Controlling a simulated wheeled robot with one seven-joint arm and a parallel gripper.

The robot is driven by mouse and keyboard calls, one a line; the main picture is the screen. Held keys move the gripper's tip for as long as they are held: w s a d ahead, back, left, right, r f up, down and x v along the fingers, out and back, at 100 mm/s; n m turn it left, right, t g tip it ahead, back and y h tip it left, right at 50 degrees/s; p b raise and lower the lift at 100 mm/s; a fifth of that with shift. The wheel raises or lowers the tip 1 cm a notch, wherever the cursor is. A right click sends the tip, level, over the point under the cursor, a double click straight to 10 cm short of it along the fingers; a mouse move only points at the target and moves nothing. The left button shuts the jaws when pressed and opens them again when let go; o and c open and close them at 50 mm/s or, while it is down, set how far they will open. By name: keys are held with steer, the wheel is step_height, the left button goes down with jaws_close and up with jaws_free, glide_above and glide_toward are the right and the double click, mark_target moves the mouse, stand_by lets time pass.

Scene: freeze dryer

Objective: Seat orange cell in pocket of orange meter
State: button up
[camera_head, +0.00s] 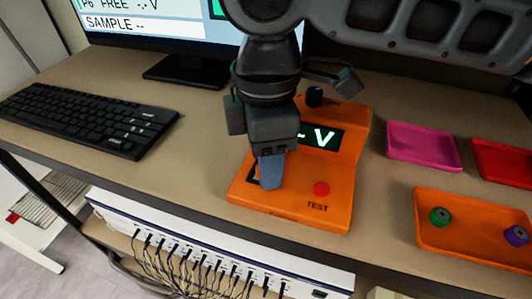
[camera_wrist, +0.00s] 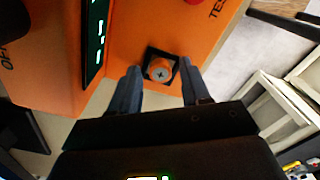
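The orange meter (camera_head: 325,190) stands on the desk, with a lit display reading "- V" and a red TEST button (camera_head: 321,189). In the wrist view, the orange cell (camera_wrist: 160,72) shows its round end with a plus mark, inside the dark square pocket (camera_wrist: 150,53) of the meter. My gripper (camera_head: 268,178) is low over the pocket. In the wrist view my gripper (camera_wrist: 160,66) has its two fingers apart, one on each side of the cell, with a gap to it on both sides. In the head view the fingers hide the cell.
A black knob (camera_head: 314,96) stands on the meter's back part. An orange tray (camera_head: 470,254) at right holds a green and a purple cell. Pink (camera_head: 423,148) and red (camera_head: 505,160) trays lie behind it. A keyboard (camera_head: 95,117) and monitor are at left.

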steer(key=shift+o, duration=0.7)
